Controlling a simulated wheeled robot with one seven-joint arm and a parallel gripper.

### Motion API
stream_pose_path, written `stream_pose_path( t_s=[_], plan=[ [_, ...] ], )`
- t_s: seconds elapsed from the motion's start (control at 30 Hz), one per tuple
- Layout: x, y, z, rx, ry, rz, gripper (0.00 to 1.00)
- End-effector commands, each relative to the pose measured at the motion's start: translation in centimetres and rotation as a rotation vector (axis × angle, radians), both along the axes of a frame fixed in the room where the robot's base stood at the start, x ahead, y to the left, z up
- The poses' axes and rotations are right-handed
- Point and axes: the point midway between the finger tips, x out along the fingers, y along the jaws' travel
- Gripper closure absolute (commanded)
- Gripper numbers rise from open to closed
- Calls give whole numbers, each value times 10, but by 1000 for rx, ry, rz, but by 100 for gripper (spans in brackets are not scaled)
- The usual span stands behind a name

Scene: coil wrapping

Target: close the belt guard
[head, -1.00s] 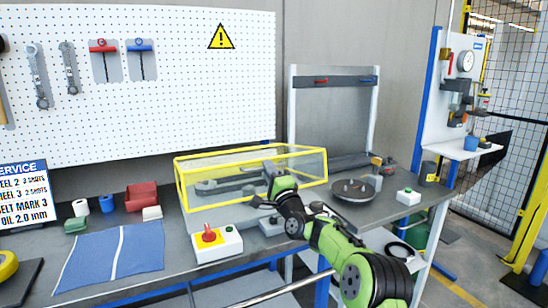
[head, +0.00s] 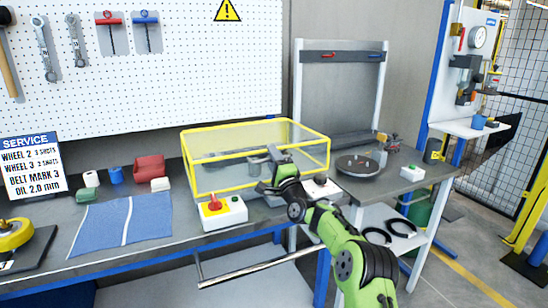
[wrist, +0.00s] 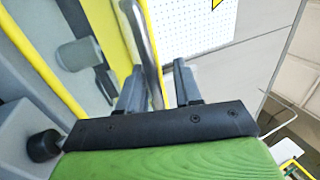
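The belt guard (head: 225,172) is a clear box with a yellow frame on the bench in the head view. Its lower front edge is near the bench top; I cannot tell whether it is fully down. My gripper (head: 264,172) is at the guard's front side. In the wrist view, my gripper (wrist: 158,85) has its two dark fingers apart. A grey bar (wrist: 146,45), seemingly the guard's handle, runs between them, nearer the left finger, with a gap at the right finger. The guard's yellow frame (wrist: 45,62) shows to the left.
A control box (head: 222,212) with a red knob stands on the bench in front of the guard. A round dark plate (head: 360,166) lies to the right. A blue cloth (head: 120,222) and small containers lie left. A rail (head: 262,268) runs along the bench front.

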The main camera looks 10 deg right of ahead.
Motion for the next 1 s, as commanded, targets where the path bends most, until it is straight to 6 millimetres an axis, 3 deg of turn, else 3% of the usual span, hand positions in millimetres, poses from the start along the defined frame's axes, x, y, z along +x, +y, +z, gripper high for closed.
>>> stream_pose_path(
  t_s=[0.63,0.77,1.0],
  plan=[
    [-5,-1,4,1,-12,0,62],
    [-19,-5,-2,0,-9,-1,62],
    [-64,-13,-22,0,-4,0,62]
  ],
)
